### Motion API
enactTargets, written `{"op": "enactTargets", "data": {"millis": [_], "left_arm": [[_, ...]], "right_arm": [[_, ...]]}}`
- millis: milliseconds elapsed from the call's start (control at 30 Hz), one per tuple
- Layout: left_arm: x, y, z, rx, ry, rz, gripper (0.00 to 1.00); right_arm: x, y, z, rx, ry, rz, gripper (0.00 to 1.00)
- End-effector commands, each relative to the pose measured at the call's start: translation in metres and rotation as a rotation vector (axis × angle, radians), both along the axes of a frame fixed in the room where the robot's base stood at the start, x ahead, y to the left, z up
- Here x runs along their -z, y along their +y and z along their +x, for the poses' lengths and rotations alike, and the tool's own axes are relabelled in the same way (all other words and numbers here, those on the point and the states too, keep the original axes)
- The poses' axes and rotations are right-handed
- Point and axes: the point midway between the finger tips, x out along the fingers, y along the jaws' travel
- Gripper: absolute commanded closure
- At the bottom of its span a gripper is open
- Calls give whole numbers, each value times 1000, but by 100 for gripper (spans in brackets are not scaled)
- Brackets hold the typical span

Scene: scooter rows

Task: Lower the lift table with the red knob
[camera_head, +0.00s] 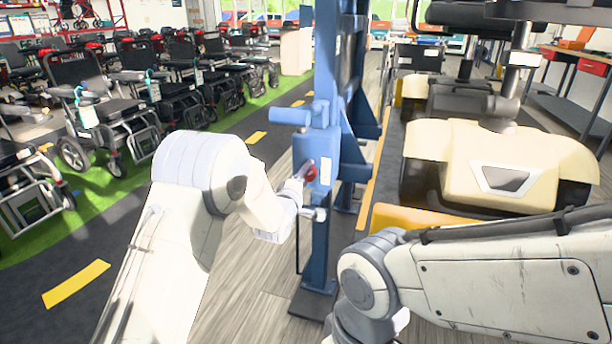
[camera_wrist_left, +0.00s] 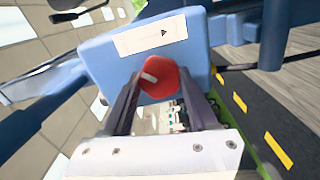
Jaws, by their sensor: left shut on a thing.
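The red knob (camera_head: 311,173) sits on the face of a blue box (camera_head: 325,150) on the blue upright post (camera_head: 322,240). My left gripper (camera_head: 301,187) reaches it from the left in the head view. In the left wrist view the red knob (camera_wrist_left: 160,79) lies between the two fingertips of my left gripper (camera_wrist_left: 158,88), which is shut on it. A white label (camera_wrist_left: 151,37) with a small arrow is above the knob on the box. A yellow edge (camera_head: 415,218) shows beneath a cream scooter; I cannot tell whether it belongs to the lift table. My right gripper is out of view.
A cream scooter (camera_head: 480,165) stands right of the post, behind my right arm. Rows of dark wheeled chairs (camera_head: 100,110) stand on the left. A workbench (camera_head: 575,85) is at far right. The floor (camera_head: 245,300) left of the post is clear.

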Motion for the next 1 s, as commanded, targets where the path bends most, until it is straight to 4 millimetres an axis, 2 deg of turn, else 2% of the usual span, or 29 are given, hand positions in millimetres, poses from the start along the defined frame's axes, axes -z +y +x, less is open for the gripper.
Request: {"op": "enactTargets", "data": {"millis": [33, 100, 400, 533, 667, 1000], "left_arm": [[0, 2, 1, -6, 2, -4, 37], [0, 2, 1, -5, 2, -3, 11], [0, 1, 0, -2, 1, -1, 11], [-1, 3, -6, -2, 0, -1, 11], [-1, 9, -24, -3, 4, 0, 11], [0, 29, -83, -5, 4, 0, 11]], "right_arm": [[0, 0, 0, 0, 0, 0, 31], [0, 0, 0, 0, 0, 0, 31], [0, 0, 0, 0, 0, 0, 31], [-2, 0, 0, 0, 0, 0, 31], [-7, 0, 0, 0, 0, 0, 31], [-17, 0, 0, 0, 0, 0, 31]]}}
